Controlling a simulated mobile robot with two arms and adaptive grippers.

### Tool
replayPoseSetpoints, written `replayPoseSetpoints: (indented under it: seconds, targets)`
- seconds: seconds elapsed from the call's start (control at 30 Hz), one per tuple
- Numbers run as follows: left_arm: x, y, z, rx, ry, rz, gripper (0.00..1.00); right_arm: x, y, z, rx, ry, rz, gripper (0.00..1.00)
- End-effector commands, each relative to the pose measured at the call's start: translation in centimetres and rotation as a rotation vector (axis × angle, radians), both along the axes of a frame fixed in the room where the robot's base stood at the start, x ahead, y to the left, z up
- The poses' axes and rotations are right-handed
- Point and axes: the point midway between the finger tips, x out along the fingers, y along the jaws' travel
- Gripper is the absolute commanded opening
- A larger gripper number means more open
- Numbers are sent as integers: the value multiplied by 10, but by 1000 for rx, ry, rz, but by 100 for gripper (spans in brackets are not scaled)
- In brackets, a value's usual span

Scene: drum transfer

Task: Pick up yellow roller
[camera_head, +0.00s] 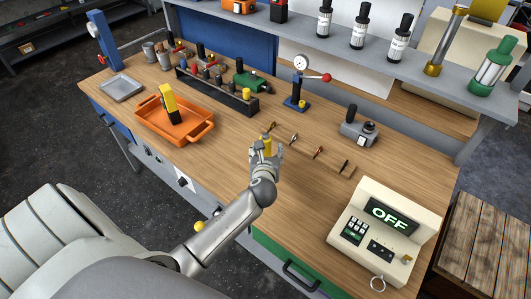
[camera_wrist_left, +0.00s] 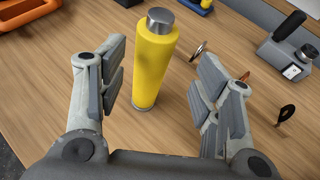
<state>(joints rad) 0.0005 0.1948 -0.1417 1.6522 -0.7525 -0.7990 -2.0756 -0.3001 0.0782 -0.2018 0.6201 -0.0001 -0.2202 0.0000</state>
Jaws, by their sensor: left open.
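The yellow roller (camera_wrist_left: 155,62) stands upright on the wooden workbench in the left wrist view. It is a yellow cylinder with a grey metal cap. My left gripper (camera_wrist_left: 160,92) is open, with one finger on each side of the roller and visible gaps between. In the head view my left gripper (camera_head: 265,150) is over the bench, and the roller (camera_head: 267,143) shows only partly behind its fingers. My right gripper is not in view.
An orange tray (camera_head: 203,132) holding a yellow and black item lies to the left. A wooden strip with several small hooks (camera_head: 333,168) is right of the gripper. A beige box reading OFF (camera_head: 372,258) stands at the front right. A grey device (camera_head: 357,130) is further back.

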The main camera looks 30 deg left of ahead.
Motion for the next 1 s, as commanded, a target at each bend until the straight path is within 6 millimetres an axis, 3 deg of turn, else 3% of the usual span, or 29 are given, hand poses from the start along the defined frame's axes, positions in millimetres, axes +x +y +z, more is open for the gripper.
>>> replayPoseSetpoints:
  seconds: [0.53,0.87,1.0]
  targets:
    - [35,29,-20,-2,0,3,60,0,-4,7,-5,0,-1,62]
    - [38,31,-22,-2,0,1,60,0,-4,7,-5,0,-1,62]
    - [38,31,-22,-2,0,2,43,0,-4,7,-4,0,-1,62]
